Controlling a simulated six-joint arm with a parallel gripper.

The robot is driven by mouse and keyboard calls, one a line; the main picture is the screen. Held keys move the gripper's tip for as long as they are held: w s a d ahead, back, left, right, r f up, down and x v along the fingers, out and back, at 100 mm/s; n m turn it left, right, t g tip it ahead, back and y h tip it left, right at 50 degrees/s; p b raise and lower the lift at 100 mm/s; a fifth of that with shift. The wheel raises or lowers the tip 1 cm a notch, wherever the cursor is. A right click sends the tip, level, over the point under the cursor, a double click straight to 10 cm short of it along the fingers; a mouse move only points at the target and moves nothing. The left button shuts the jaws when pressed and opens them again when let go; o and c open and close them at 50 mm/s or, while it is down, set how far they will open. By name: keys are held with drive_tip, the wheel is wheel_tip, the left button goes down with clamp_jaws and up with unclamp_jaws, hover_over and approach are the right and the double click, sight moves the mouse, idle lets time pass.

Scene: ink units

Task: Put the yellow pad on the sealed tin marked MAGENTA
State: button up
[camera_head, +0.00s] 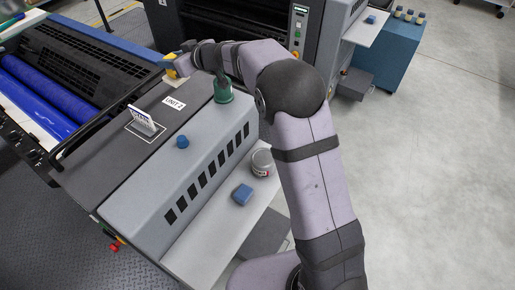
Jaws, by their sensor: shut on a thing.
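My gripper (177,63) is at the far end of the arm, over the far edge of the grey printing unit. It is shut on the yellow pad (171,73), which shows only as small yellow patches beside the jaws. A round silver tin (261,163) with a reddish band stands on the pale shelf at the front of the unit, well away from my gripper. The tin's lid looks closed. The writing on it is too small to read.
A blue block (242,194) lies on the shelf (210,238) beside the tin. On the unit's top are a dark green bottle-like thing (222,90), a blue knob (183,142), a small standing card (142,120) and a "UNIT 2" label (175,103). My arm crosses the right side.

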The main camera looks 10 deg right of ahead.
wheel_tip(320, 180, up, 3)
drive_tip(key=shift+f, duration=0.2)
drive_tip(key=s+d+b, duration=0.4)
drive_tip(key=d+b, duration=0.1)
drive_tip(key=d, duration=0.7)
drive_tip(key=b, duration=0.6)
hover_over(263, 157)
wheel_tip(263, 157, down, 19)
drive_tip(key=shift+n+g, duration=0.3)
drive_tip(key=shift+d+f, duration=0.1)
drive_tip(key=shift+f, duration=5.2)
drive_tip(key=shift+f, duration=0.15)
drive_tip(key=o, duration=1.1)
drive_tip(key=shift+c, duration=0.2)
